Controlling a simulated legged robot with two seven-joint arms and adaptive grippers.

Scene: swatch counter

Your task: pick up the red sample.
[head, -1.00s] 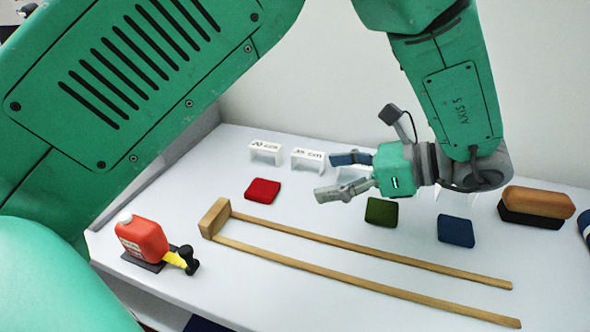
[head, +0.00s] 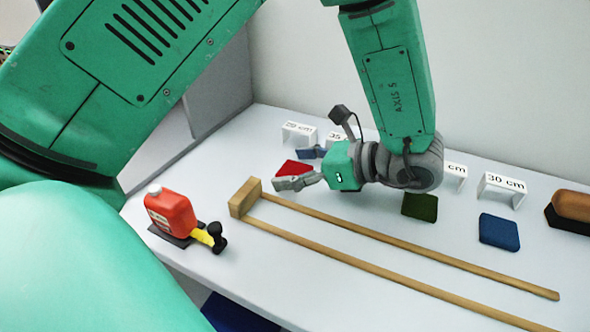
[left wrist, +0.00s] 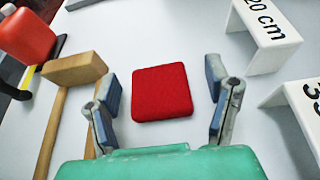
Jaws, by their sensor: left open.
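The red sample (head: 292,168) is a flat square pad lying on the white counter, partly hidden behind my left gripper in the head view. In the left wrist view the red sample (left wrist: 161,92) lies just ahead of the fingers, centred between them. My left gripper (head: 301,168) is open and empty, with one finger on each side of the line to the sample. Its fingers also show in the left wrist view (left wrist: 165,102). I cannot tell its exact height above the counter. My right gripper is not in view.
A green sample (head: 420,207) and a blue sample (head: 499,231) lie to the right. White labelled stands, including "20 cm" (head: 299,132) and "30 cm" (head: 502,186), line the back. A wooden frame (head: 400,251) lies in front. A red bottle (head: 171,214) stands at the left.

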